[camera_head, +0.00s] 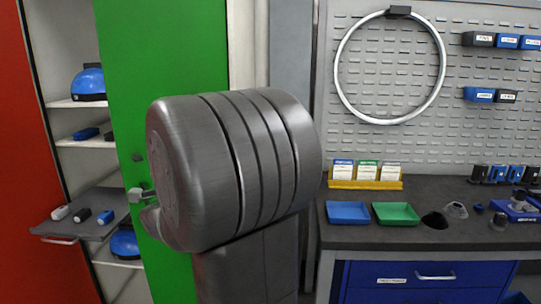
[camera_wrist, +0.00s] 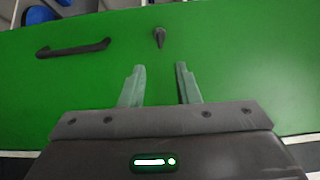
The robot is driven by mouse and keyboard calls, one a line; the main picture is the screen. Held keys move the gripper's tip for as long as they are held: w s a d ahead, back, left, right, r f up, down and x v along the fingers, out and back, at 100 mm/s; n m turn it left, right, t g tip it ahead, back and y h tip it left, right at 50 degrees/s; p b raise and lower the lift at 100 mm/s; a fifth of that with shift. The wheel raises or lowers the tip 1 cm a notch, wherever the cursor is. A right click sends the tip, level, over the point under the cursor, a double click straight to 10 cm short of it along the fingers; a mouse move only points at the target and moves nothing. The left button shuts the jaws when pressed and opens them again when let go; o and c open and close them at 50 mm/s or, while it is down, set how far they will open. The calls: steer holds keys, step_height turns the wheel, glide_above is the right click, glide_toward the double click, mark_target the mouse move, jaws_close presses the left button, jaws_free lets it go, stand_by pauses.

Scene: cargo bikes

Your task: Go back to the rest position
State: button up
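My gripper (camera_wrist: 159,82) is in the wrist view, with its two fingers apart and nothing between them. It points at a green cabinet door (camera_wrist: 230,60). A dark handle (camera_wrist: 73,48) and a small dark knob or key (camera_wrist: 159,37) are on the door, beyond the fingertips. The green door also shows in the head view (camera_head: 160,50). There my dark arm covers the middle of the picture, and only a small part of my gripper (camera_head: 137,195) shows at its left, in front of the door's edge.
An open cabinet with shelves (camera_head: 75,140) stands left, holding a blue helmet (camera_head: 89,83) and a pulled-out grey tray (camera_head: 75,222) with small items. A red door (camera_head: 45,200) is at far left. A workbench (camera_head: 450,232) with blue (camera_head: 348,212) and green trays (camera_head: 396,213) stands right.

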steer(key=v, duration=0.5)
steer(key=p+x, duration=0.1)
steer(key=x, duration=1.3)
steer(key=n, duration=0.5)
steer(key=shift+s+r+p, duration=0.1)
steer(key=shift+r+p, duration=0.25)
steer(key=n+p, duration=0.1)
steer(key=n, duration=0.3)
steer(key=shift+s+a+r+p, duration=0.1)
steer(key=shift+r+p, duration=0.1)
steer(key=shift+p, duration=0.2)
steer(key=n+p, duration=0.3)
steer(key=n, duration=0.1)
steer(key=n+p, duration=0.2)
steer(key=shift+s+a+r+p, duration=0.15)
steer(key=shift+a+r+p, duration=0.05)
steer(key=shift+r+p, duration=0.1)
steer(key=shift+n+p, duration=0.8)
steer(key=shift+p, duration=0.3)
steer(key=shift+s+f+n+p, duration=0.1)
steer(key=shift+f+n+p, duration=0.05)
steer(key=shift+n+p, duration=0.3)
